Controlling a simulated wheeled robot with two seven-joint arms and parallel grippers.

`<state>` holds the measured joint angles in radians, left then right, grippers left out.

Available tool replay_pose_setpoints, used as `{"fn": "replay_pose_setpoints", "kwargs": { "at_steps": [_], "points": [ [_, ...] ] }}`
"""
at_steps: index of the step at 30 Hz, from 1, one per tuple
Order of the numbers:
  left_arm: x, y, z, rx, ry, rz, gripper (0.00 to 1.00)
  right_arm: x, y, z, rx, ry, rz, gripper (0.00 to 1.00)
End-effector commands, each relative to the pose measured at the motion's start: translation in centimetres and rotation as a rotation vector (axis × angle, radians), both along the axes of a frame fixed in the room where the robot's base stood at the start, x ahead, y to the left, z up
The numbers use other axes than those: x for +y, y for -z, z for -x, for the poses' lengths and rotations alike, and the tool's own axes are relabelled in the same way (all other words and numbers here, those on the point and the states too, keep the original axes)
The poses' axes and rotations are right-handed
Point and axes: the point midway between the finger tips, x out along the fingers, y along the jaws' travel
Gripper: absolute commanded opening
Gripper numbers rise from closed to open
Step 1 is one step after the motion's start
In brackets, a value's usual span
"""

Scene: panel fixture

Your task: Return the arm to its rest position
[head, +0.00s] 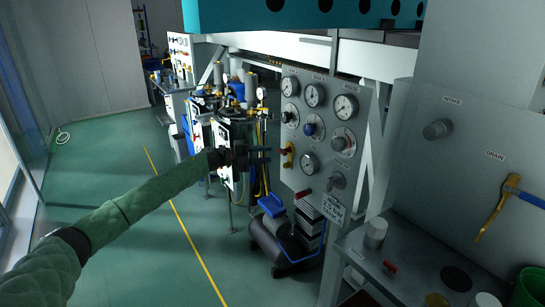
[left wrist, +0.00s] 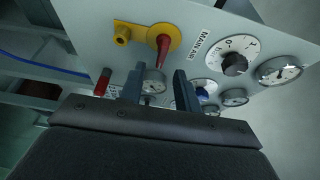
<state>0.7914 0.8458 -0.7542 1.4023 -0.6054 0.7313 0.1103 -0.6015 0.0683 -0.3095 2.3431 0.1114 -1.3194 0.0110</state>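My left arm, in a green quilted sleeve, reaches in from the left in the head view. Its gripper (head: 266,154) points at the grey gauge panel (head: 325,118), just left of the panel's yellow valve with a red handle (head: 288,155). In the left wrist view the two dark fingers stand apart with nothing held between them (left wrist: 157,82). Beyond the fingers, that view shows the red handle (left wrist: 163,47) on its yellow mount beside the "MAIN AIR" label. The fingers appear clear of the handle. My right gripper is not in view.
The panel carries several gauges and knobs. A compressor with a blue hose (head: 279,238) stands on the floor below it. The green floor at left (head: 95,170) is clear.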

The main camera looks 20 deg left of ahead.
Motion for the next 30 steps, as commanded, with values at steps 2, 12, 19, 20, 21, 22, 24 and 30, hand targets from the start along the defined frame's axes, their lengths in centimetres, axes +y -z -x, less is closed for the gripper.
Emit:
{"fn": "replay_pose_setpoints", "kwargs": {
  "at_steps": [2,12,19,20,21,22,24,30],
  "points": [
    [0.4,0.1,0.3,0.0,0.0,-0.001,0.33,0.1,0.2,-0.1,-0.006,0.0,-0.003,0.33],
    [0.6,0.0,0.3,0.0,0.0,-0.001,0.33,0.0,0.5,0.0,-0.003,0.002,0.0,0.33],
    [0.7,0.0,0.1,-0.006,-0.013,-0.002,0.33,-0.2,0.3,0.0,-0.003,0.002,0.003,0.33],
    [0.8,0.0,-0.1,-0.007,-0.027,-0.001,0.33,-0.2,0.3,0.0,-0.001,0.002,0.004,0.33],
    [1.1,-0.1,-0.5,-0.012,-0.053,0.0,0.33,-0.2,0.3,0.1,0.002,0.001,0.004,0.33],
    [1.3,-0.2,-0.9,-0.015,-0.079,0.002,0.33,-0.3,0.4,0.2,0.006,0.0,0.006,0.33],
    [2.3,-0.4,-2.2,-0.024,-0.163,0.012,0.33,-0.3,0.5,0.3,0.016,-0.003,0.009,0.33],
    [5.4,-2.2,-5.7,-0.035,-0.458,0.083,0.33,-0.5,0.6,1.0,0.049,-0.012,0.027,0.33]
  ]
}}
